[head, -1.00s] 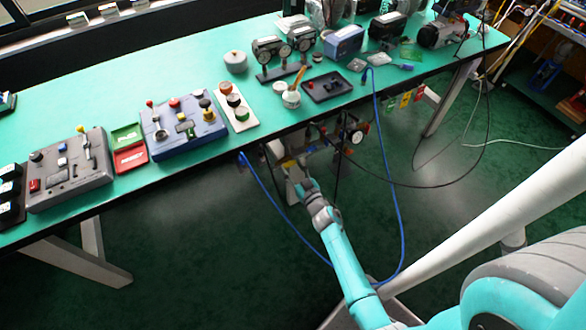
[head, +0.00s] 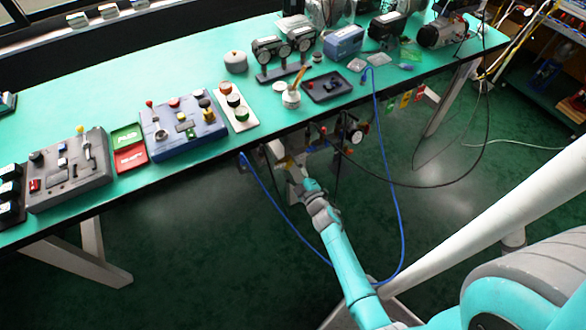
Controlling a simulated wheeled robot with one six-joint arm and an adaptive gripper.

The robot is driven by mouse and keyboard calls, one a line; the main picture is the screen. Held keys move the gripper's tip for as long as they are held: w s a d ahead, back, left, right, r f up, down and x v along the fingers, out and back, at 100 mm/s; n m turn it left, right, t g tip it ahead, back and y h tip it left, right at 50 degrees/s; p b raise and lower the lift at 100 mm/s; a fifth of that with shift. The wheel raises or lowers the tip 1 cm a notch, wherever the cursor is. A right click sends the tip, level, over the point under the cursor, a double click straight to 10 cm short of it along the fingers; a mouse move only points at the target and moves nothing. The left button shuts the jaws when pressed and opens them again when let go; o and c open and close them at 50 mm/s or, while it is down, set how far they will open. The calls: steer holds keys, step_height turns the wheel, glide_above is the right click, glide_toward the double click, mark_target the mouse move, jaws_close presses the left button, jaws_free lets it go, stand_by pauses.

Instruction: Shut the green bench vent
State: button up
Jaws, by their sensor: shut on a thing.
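My gripper (head: 283,160) is at the front edge of the green bench, near a dark assembly of fittings (head: 346,130) mounted below the bench top. It is shut on a small part there. That part is mostly hidden by my fingers and wrist, and a yellowish patch shows beside them. I cannot make out a green vent handle or how far it is turned.
A blue hose (head: 400,215) and black cables loop below the bench, beside my arm.

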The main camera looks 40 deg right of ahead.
steer(key=shift+n, duration=3.8)
steer(key=o, duration=1.2)
steer(key=shift+c, duration=0.2)
steer(key=v, duration=1.2)
steer(key=shift+a, duration=0.1)
